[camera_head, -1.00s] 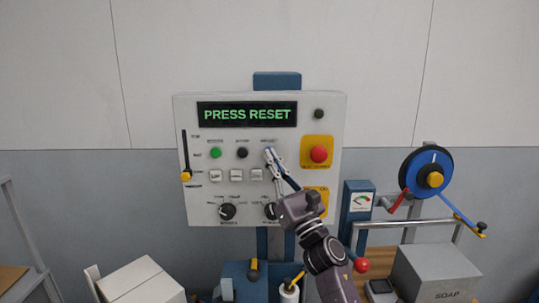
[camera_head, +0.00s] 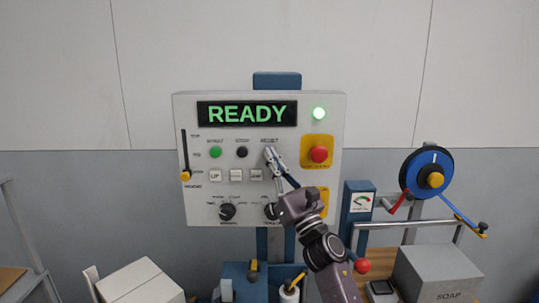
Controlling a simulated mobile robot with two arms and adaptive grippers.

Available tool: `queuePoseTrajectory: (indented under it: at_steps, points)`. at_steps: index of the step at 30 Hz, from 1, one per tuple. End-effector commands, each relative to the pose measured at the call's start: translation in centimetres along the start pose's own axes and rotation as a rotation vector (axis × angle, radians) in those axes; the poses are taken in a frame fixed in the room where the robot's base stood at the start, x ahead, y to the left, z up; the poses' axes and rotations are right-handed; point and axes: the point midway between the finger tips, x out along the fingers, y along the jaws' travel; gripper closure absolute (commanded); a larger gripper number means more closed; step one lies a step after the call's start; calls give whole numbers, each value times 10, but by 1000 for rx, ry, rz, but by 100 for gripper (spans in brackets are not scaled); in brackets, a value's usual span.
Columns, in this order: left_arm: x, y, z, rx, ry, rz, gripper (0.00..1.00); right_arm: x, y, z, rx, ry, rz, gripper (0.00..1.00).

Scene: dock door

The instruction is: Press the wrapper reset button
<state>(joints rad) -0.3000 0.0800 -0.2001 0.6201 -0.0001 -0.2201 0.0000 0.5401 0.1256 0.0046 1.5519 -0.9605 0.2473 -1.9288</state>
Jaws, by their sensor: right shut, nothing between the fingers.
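The control panel (camera_head: 330,200) is a pale upright box on a blue post. The label RESET (camera_head: 269,139) shows above my right gripper (camera_head: 269,153). That gripper is shut and empty, its fingertips at the spot below the label. The reset button itself is hidden behind the fingertips; I cannot tell whether they touch it. A green start button (camera_head: 215,153) and a black stop button (camera_head: 242,152) sit to the left. My left gripper is out of view.
A red mushroom button (camera_head: 319,154) on a yellow plate is close to the right of my gripper. Two black knobs, one of them the left knob (camera_head: 227,211), sit below. A blue tape reel (camera_head: 427,173) and a grey SOAP box (camera_head: 437,273) stand at right.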

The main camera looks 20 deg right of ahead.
Motion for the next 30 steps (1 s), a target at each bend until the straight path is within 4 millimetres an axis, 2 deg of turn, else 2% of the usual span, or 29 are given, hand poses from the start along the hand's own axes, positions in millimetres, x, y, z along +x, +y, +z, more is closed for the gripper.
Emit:
queuePoseTrajectory:
  at_steps: [30]
  points:
    - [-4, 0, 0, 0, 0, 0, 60, -14, 10, 9, 0, 1, 0, 100]
